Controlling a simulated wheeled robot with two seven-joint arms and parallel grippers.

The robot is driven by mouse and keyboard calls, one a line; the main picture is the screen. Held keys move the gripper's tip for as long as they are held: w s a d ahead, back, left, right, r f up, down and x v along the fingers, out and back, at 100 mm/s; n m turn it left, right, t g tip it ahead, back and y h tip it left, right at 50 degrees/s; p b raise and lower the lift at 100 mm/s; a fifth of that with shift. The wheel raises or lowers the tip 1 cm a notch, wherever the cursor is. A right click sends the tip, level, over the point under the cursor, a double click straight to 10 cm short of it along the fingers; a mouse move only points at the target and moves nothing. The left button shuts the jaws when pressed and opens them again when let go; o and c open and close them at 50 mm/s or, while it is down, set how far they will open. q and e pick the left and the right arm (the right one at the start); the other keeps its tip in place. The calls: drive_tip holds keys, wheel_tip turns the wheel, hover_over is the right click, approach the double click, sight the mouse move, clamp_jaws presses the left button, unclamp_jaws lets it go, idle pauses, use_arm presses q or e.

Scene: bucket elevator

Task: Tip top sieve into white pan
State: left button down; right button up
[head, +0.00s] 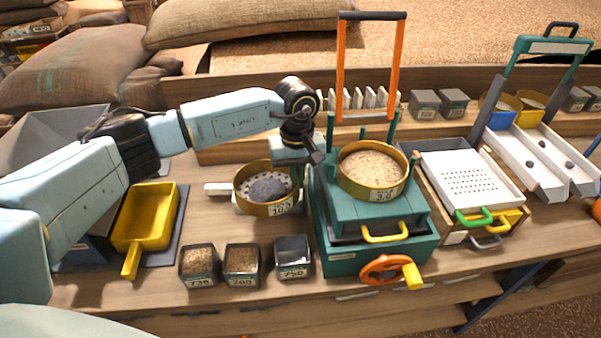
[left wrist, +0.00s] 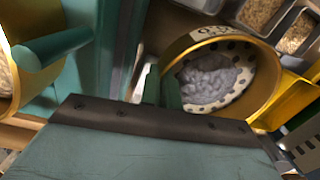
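A brass sieve (head: 243,197) with a perforated plate and a grey lump of material stands left of the green shaker. It also shows in the left wrist view (left wrist: 262,108). The white pan (head: 218,188) shows only as a handle and edge under this sieve; the rest is hidden. My left gripper (head: 302,157) is at the sieve's right rim. In the left wrist view its green fingers (left wrist: 163,90) stand close on both sides of the rim and look shut on it. A second brass sieve (head: 372,170), full of grain, sits on the shaker. My right gripper is out of view.
The green shaker (head: 375,222) with an orange frame and crank stands close right of my left gripper. Grain cups (head: 241,265) stand in front, a yellow scoop (head: 146,215) at left. A perforated white tray (head: 472,180) is at right.

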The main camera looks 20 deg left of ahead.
use_arm(q)
drive_tip(key=shift+r+g+h, duration=0.3)
drive_tip(key=shift+r, duration=0.2)
drive_tip(key=shift+f, duration=0.15)
drive_tip(key=shift+w+a+f+g+b, duration=0.1)
drive_tip(key=shift+w+f+g+b, duration=0.05)
drive_tip(key=shift+f+g+b, duration=0.25)
drive_tip(key=shift+w+a+f+b, duration=0.2)
drive_tip(key=shift+w+f+b, duration=0.2)
drive_tip(key=shift+b, duration=0.55)
drive_tip(key=f+b, duration=0.1)
drive_tip(key=b, duration=0.1)
drive_tip(key=w+a+f+g+h+b, duration=0.1)
drive_tip(key=b, duration=0.1)
drive_tip(key=shift+w+b, duration=0.25)
drive_tip(key=shift+b, duration=0.05)
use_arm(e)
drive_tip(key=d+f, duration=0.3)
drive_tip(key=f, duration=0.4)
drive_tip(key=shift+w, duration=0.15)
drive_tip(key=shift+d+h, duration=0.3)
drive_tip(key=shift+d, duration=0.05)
